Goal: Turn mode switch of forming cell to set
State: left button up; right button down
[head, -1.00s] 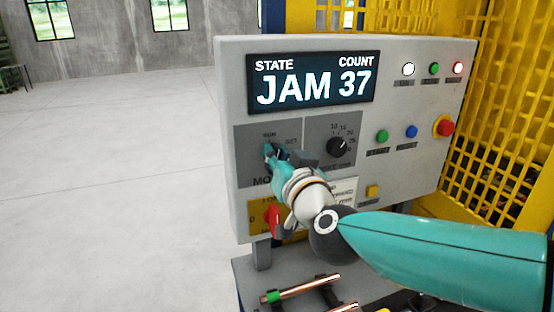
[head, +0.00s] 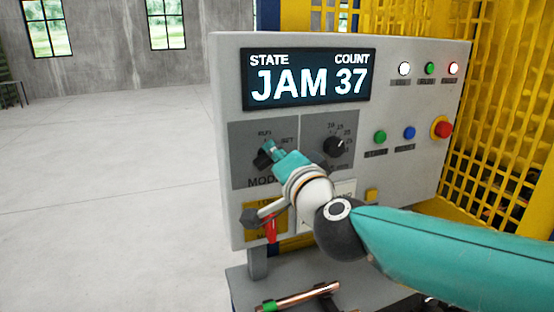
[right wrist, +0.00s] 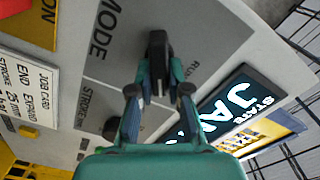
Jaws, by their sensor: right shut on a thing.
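The mode switch (head: 262,161) is a black knob on a dark grey plate at the left of the panel, with RUN above it and SET to its upper right. My right gripper (head: 271,152) is at this knob and partly covers it. In the right wrist view, the black knob (right wrist: 157,48) lies between the two fingers of the gripper (right wrist: 158,92), which is shut on it. The knob's exact pointing direction is hard to tell. The display (head: 309,79) reads STATE JAM, COUNT 37. My left gripper is not in view.
A second black dial (head: 334,146) sits just right of the mode switch. A red switch (head: 271,228) is below, partly behind my wrist. A red emergency button (head: 441,128) and indicator lamps are at right. A copper tube (head: 300,297) lies below the panel.

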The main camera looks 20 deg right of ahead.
jog(key=shift+f+m, duration=0.15)
jog(key=shift+m, duration=0.15)
jog(key=c, duration=1.1)
grip_release()
jog(key=shift+d, duration=0.15)
jog(key=shift+s, duration=0.1)
jog(key=s, duration=1.1)
jog(key=shift+s+d, duration=0.15)
jog(key=shift+s, duration=0.25)
